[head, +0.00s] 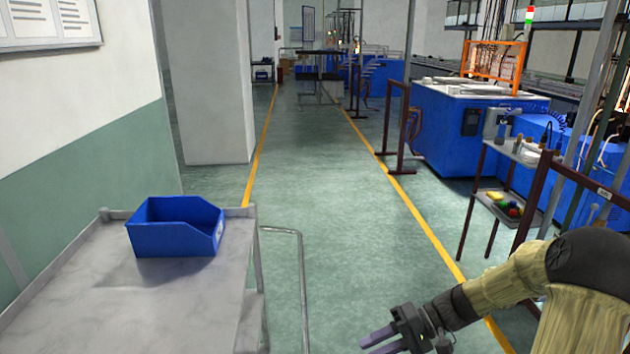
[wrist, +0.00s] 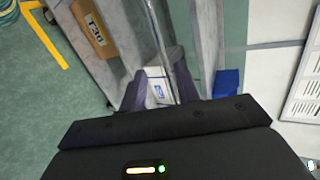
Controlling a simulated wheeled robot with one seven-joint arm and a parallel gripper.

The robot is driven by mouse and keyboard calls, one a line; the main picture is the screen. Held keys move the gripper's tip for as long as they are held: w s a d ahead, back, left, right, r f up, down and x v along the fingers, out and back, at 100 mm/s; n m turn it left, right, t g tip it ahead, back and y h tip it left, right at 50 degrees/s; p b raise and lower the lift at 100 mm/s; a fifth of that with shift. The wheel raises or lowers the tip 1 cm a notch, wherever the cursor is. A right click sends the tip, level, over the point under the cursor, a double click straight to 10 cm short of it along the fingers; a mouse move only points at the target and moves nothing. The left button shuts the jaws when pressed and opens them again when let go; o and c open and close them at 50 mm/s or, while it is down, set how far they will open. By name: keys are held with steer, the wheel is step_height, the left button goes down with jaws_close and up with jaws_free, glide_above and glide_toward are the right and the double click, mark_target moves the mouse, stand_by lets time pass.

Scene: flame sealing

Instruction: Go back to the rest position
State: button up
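My gripper (head: 374,343) is at the bottom of the head view, right of the grey cart, over the floor. Its two dark fingers are apart with nothing held between them. They also show apart in the wrist view (wrist: 161,92). The arm comes in from the lower right, bent, in a tan cover.
A blue bin (head: 176,228) stands on the grey cart (head: 185,293) at the left; its inside looks empty. A metal handle rail (head: 302,280) sticks out beside the cart. The wrist view shows a cardboard box (wrist: 92,27) and a white box (wrist: 160,86). The aisle floor (head: 335,190) is clear.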

steer(key=s+d+f+t+h, duration=0.2)
steer(key=s+h, duration=0.7)
steer(key=h, duration=0.2)
step_height(320, 180, up, 17)
steer(key=t+h+p, duration=0.1)
steer(key=t+p, duration=0.1)
steer(key=p, duration=1.2)
steer(key=shift+s+d+f+m+t+h, duration=0.2)
steer(key=shift+s+d+m+t+h, duration=0.1)
steer(key=shift+d+h, duration=0.1)
